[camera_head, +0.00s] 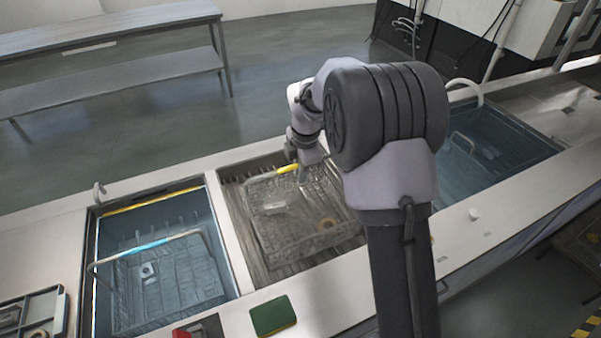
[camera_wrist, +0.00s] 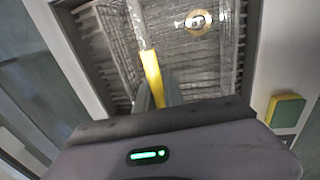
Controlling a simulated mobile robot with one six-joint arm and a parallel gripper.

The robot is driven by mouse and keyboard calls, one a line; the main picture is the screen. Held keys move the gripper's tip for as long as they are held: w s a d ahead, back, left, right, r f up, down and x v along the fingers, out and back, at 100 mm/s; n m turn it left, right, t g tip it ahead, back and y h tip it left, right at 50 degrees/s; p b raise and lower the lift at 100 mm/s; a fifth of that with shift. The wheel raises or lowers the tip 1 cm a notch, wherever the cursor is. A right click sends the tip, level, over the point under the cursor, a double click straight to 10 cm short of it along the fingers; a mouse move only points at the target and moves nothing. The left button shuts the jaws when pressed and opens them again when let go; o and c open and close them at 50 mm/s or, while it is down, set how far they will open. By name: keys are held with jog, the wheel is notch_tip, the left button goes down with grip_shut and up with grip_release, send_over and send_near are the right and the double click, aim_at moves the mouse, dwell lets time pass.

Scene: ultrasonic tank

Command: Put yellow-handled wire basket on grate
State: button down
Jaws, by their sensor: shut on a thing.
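The yellow-handled wire basket (camera_head: 302,226) is in the middle bay of the counter, over the slatted grate (camera_head: 240,212). It holds a ring-shaped part and a paler part. My gripper (camera_head: 303,170) is shut on the basket's yellow handle (camera_head: 287,169). In the wrist view the yellow grip (camera_wrist: 152,75) runs down between my fingers (camera_wrist: 158,98), and the wire basket (camera_wrist: 200,60) lies beyond it. My arm hides the basket's right side in the head view. I cannot tell whether the basket's bottom touches the grate.
A blue-handled basket (camera_head: 165,280) sits in the left tank (camera_head: 97,262). Another basket (camera_head: 470,150) is in the right tank (camera_head: 520,165). A green and yellow block (camera_head: 273,315) and a red item (camera_head: 190,330) lie on the front counter. A shelf table (camera_head: 110,35) stands behind.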

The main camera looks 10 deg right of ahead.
jog(key=c, duration=1.5)
grip_release()
jog(key=shift+f, duration=0.1)
jog(key=shift+o, duration=0.2)
